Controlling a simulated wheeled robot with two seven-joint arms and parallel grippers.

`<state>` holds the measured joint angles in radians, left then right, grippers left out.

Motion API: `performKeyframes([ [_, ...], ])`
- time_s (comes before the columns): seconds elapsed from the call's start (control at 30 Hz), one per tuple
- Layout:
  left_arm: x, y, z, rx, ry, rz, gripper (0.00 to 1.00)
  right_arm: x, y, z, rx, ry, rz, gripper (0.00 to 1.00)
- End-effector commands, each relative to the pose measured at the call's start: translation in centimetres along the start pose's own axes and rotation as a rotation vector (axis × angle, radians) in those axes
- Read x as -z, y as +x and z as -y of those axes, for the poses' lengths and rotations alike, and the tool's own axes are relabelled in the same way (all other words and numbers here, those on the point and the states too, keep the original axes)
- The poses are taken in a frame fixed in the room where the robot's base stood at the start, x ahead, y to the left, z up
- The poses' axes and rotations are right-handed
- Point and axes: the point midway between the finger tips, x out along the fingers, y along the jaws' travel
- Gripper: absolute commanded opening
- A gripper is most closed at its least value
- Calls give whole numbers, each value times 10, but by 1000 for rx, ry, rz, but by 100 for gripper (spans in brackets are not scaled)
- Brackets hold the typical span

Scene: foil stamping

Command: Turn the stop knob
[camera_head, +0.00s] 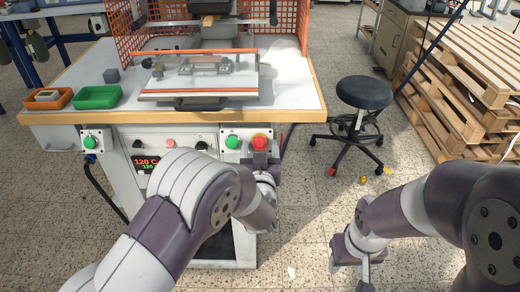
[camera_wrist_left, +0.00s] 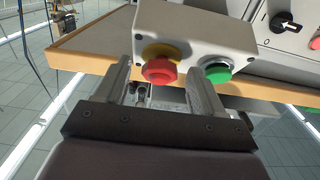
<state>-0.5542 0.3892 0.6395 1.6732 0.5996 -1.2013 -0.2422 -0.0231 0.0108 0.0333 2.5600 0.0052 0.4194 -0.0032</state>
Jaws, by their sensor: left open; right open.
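The stop knob (camera_head: 259,142) is a red mushroom knob on a yellow base. It sits on the front of a small white box at the table's front edge, beside a green button (camera_head: 233,142). In the left wrist view the stop knob (camera_wrist_left: 159,70) lies between the two fingers of my open left gripper (camera_wrist_left: 162,82), with a gap on each side. In the head view my left gripper (camera_head: 262,160) is just below and in front of the knob, partly hidden by its wrist. My right gripper (camera_head: 364,278) hangs open and empty at the lower right.
The wooden-edged table (camera_head: 300,108) carries the press, an orange bin (camera_head: 66,103) and a green bin (camera_head: 96,106). Another green button (camera_head: 89,143) is at the left of the front. A black stool (camera_head: 364,92) and pallets (camera_head: 470,75) stand at the right.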

Motion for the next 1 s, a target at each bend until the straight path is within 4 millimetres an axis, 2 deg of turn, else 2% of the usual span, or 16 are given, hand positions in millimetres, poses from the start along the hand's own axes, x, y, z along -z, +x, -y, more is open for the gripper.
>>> performKeyframes([
  [0.07,0,0,0,0,0,0,69,0,0,0,0,0,0,48],
  [0.23,0,0,0,0,0,1,17,0,0,0,0,0,0,48],
  [0.27,0,0,0,0,0,1,14,0,0,0,0,0,0,48],
  [0.63,0,-1,2,-32,58,3,13,0,-3,0,0,0,0,48],
  [1.0,1,0,6,-158,277,3,13,1,-10,0,0,0,0,48],
])
